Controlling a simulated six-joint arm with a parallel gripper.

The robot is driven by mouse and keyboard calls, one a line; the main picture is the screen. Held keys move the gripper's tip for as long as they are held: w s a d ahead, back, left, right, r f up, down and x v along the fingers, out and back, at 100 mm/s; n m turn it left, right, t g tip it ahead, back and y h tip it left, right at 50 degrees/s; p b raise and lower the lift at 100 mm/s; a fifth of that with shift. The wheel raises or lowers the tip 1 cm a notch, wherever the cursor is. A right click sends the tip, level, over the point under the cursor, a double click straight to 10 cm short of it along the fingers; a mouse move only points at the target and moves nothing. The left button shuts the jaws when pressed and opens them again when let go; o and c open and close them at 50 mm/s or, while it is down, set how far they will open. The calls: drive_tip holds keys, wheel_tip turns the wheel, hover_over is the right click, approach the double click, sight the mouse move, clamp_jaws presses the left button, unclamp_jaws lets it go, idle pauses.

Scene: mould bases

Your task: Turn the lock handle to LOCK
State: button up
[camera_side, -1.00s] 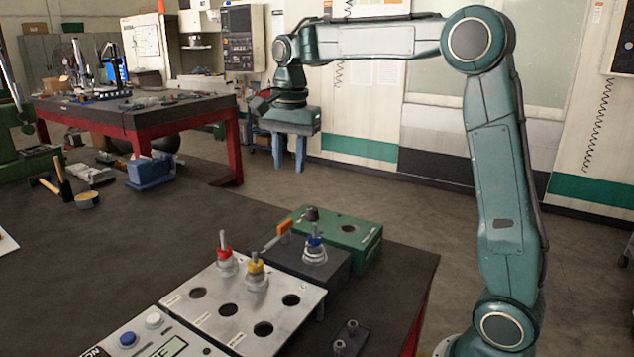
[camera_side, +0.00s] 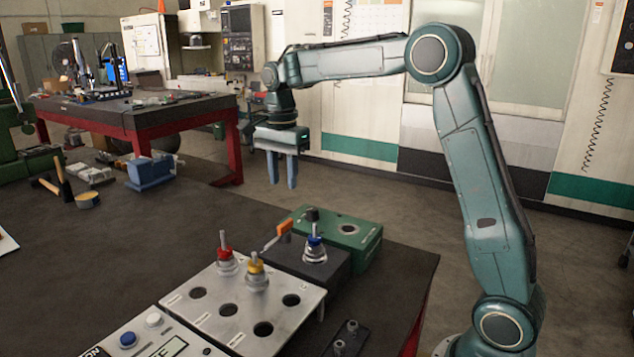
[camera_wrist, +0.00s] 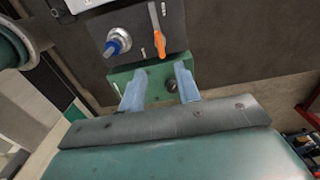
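The lock handle (camera_side: 284,228) is a metal lever with an orange grip on top of a dark grey block (camera_side: 330,268). In the wrist view the lever (camera_wrist: 158,43) lies at the top middle, its orange end nearest my gripper. My gripper (camera_side: 282,185) hangs in the air above and behind the blocks, fingers pointing down and apart, with nothing between them. In the wrist view its two blue fingers (camera_wrist: 160,90) appear over the green block, short of the orange grip. The gripper does not touch the handle.
A tool holder with a blue collar (camera_side: 315,243) stands upright beside the handle. A green block (camera_side: 362,238) with a dark knob and a hole is behind. A metal plate (camera_side: 213,318) with several holes holds red-collared (camera_side: 225,252) and yellow-collared (camera_side: 256,268) holders in front.

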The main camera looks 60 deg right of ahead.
sight(285, 222)
wheel_tip(285, 222, down, 11)
drive_tip(key=shift+r, duration=0.15)
idle(0.4)
clamp_jaws()
